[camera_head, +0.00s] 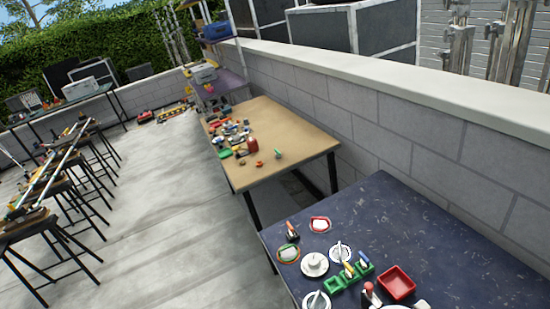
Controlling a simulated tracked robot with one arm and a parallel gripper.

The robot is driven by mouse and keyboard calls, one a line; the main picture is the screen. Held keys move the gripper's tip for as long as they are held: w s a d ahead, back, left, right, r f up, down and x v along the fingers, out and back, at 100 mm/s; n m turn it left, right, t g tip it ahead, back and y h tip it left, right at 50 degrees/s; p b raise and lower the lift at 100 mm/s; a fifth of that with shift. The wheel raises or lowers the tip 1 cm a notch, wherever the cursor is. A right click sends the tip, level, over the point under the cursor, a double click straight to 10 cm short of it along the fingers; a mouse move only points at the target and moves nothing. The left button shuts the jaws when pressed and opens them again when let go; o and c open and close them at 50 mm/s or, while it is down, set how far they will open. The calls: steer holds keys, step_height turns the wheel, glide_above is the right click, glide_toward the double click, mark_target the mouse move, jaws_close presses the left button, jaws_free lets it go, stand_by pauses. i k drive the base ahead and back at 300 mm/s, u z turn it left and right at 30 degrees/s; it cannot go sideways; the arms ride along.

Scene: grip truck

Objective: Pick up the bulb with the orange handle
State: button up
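I cannot make out for sure a bulb with an orange handle. On the dark blue table (440,235) at the lower right, a small upright item with an orange part (291,229) stands at the left edge. A slim item with an orange-yellow part (350,270) stands at a green holder (334,286). A reddish-topped pale item (369,292) stands near the bottom edge. Each is too small to tell whether it is a bulb. My gripper is not in view.
The blue table also bears a red tray (397,270), a white cup on a saucer (315,273) and several plates. A wooden table (300,143) with many small objects stands behind it. A block wall (440,137) runs along the right. Stools (30,222) stand left; the concrete floor between is clear.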

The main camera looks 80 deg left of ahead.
mark_target(290, 230)
steer(key=u, duration=1.45)
steer(key=i, duration=0.85)
steer(key=u, duration=0.05)
